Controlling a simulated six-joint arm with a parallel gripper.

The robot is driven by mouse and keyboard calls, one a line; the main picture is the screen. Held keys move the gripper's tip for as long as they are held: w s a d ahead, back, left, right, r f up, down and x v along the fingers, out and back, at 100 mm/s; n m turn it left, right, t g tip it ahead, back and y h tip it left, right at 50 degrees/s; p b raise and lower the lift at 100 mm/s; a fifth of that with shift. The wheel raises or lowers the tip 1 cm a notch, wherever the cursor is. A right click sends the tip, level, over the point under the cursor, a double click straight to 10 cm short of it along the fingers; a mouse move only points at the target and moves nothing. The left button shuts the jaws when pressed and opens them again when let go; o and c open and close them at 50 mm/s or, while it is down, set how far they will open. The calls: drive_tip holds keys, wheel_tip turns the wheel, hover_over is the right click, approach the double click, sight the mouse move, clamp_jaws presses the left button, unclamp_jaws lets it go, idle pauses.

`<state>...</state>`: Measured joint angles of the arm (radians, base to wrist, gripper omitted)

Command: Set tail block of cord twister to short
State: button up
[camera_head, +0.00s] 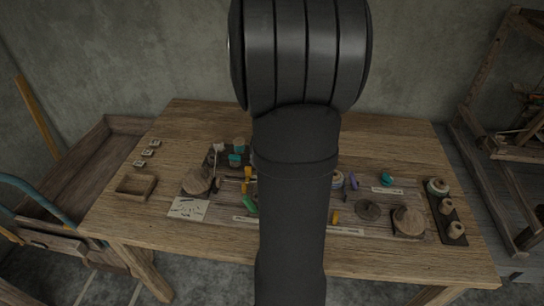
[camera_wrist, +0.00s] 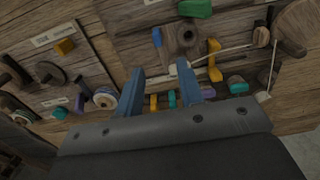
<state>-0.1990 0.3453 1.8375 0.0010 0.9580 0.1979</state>
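My gripper (camera_wrist: 160,67) shows in the wrist view with its two blue fingers spread apart and nothing held between them. Just beyond the right fingertip is a dark wooden block with a round hole (camera_wrist: 185,38). A pale cord (camera_wrist: 232,48) runs right from near it past a yellow bracket-like part (camera_wrist: 214,62). These look like parts of the cord twister, but I cannot tell for certain which is the tail block. A small blue piece (camera_wrist: 157,38) stands left of the block. In the head view my arm hides this area; yellow parts (camera_head: 247,175) show left of it.
The table's back strip (camera_head: 200,115) is clear.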

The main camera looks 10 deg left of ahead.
wheel_tip(320, 180, up, 5)
drive_tip(key=shift+f, duration=0.1)
idle(0.6)
wheel_tip(320, 180, down, 17)
drive_tip(key=shift+f, duration=0.2)
idle(0.5)
idle(1.4)
wheel_tip(320, 180, up, 18)
drive_tip(key=shift+f, duration=0.25)
idle(0.5)
drive_tip(key=shift+f, duration=0.1)
drive_tip(key=shift+f, duration=8.65)
drive_tip(key=shift+d, duration=0.8)
